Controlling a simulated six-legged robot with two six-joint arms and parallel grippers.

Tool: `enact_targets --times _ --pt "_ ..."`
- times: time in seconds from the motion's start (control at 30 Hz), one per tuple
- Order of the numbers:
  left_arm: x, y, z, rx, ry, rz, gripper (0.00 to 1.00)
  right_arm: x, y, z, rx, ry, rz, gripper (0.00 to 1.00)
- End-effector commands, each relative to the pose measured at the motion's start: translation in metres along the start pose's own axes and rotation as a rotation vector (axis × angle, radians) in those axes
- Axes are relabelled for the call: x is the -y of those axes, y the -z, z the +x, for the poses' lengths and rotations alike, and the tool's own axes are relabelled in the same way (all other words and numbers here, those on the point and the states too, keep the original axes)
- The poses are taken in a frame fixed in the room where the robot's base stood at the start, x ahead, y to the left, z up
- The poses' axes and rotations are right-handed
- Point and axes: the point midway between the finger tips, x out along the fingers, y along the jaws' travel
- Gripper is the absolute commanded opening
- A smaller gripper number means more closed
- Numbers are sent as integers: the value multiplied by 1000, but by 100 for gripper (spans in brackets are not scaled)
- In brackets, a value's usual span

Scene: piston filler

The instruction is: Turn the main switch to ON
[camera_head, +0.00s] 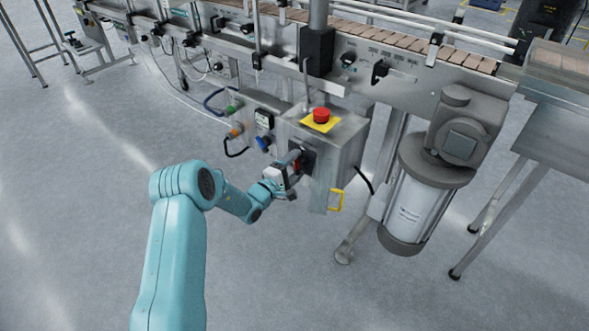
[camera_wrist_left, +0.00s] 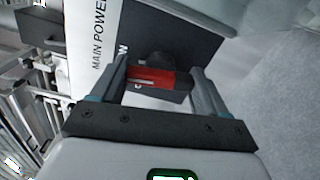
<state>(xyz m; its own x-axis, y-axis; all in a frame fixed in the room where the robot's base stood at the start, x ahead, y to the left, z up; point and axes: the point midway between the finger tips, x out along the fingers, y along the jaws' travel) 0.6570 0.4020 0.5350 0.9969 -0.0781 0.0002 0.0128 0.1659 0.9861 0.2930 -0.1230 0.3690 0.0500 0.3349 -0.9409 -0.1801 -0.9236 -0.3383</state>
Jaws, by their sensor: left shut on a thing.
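The main switch has a red handle (camera_wrist_left: 150,78) on a dark plate (camera_wrist_left: 185,50), with a "MAIN POWER" label (camera_wrist_left: 97,42) beside it in the left wrist view. In the head view the red handle (camera_head: 297,165) shows on the side of the grey control box (camera_head: 335,150). My left gripper (camera_head: 291,172) is at the switch, and in the left wrist view its two fingers (camera_wrist_left: 157,84) stand on either side of the red handle, shut on it. Part of the label is hidden by a finger. My right gripper is in neither view.
A red emergency button (camera_head: 321,115) on a yellow plate sits on top of the box. A motor (camera_head: 425,185) stands to the right. The floor in front is clear.

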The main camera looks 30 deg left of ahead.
Motion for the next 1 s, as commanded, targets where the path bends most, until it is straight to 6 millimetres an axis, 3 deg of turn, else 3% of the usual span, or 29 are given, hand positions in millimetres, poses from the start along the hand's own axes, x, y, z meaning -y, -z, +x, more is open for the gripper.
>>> enact_targets --times 0.4,0.93,0.97,1.0 --pt "3 0 -1 0 5 163 44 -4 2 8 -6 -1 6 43" --pt "2 0 -1 0 5 183 44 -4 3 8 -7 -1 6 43" --pt "2 0 -1 0 5 183 84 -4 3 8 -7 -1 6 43" --pt "2 0 -1 0 5 183 97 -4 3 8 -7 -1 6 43"
